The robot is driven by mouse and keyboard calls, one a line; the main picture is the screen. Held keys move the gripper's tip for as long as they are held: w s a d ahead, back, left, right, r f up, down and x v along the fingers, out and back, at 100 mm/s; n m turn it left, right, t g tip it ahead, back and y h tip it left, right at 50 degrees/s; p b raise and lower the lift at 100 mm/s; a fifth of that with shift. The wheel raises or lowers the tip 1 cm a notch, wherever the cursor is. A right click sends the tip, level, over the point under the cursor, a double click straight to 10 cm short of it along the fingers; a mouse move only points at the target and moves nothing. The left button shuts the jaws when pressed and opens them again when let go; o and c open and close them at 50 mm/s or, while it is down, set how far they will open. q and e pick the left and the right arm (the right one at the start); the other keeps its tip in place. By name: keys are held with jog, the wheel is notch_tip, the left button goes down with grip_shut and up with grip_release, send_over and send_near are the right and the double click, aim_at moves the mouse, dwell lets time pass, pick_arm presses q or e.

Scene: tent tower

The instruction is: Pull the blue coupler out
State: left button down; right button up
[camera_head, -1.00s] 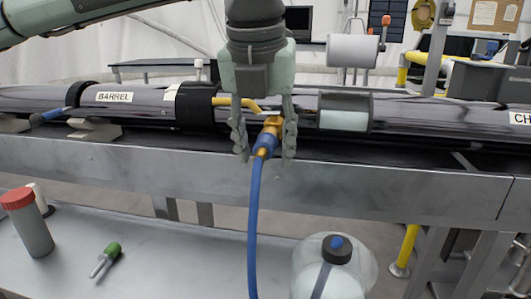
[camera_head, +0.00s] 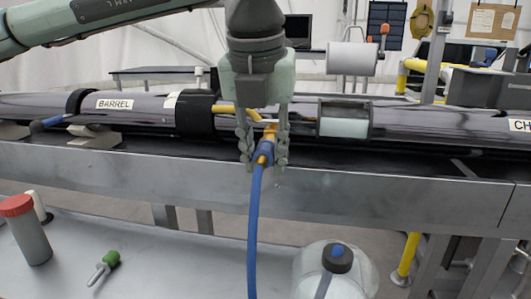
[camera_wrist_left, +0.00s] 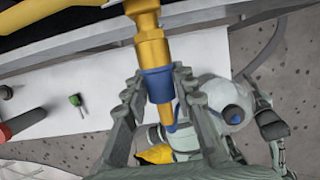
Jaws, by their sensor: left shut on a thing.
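The blue coupler (camera_head: 265,150) sits at the end of a yellow-brass fitting (camera_head: 270,130) on the front of the long dark tube. A blue hose (camera_head: 254,220) hangs down from it. My left gripper (camera_head: 265,157) comes from above, with one finger on each side of the coupler, shut on it. In the left wrist view the blue coupler (camera_wrist_left: 157,85) lies between the two fingertips (camera_wrist_left: 156,88), directly against the brass fitting (camera_wrist_left: 152,48). I see no gap between coupler and fitting.
The tube, labelled BARREL (camera_head: 115,104), rests above a grey metal rail (camera_head: 370,190). The space in front of the coupler is free apart from the hose.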

aim_at(258, 170)
pick_arm(q)
jog(key=shift+s, duration=0.2)
jog(key=shift+s+a+b, duration=0.25)
jog(key=shift+s+b, duration=0.4)
jog(key=shift+s, duration=0.35)
jog(key=shift+s+a+b, duration=0.2)
jog(key=shift+s+b, duration=0.45)
jog(key=shift+s, duration=0.35)
